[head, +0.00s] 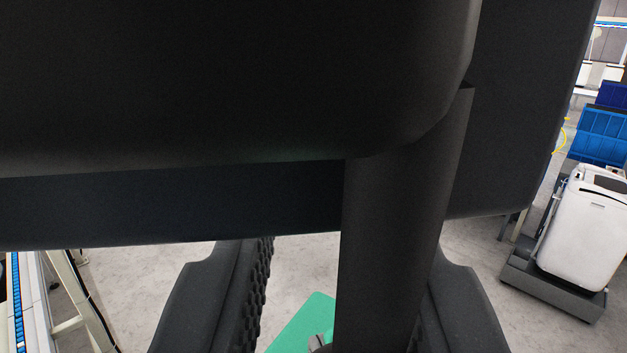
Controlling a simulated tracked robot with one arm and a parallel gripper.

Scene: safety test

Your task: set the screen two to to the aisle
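No screen can be made out for certain. Large dark shapes, at least some of them parts of my own arm, fill most of the head view. A broad dark panel (525,100) stands behind them at the right; I cannot tell whether it is a screen or part of me. My gripper does not show, so I cannot see whether it holds anything. My own tracks show at the bottom.
A white bin-like unit (588,238) stands on a dark grey base (548,288) at the right. Blue crates (603,130) are behind it. A conveyor-like line (18,300) with a pale frame (82,310) runs at the lower left. Some grey floor (140,285) is bare.

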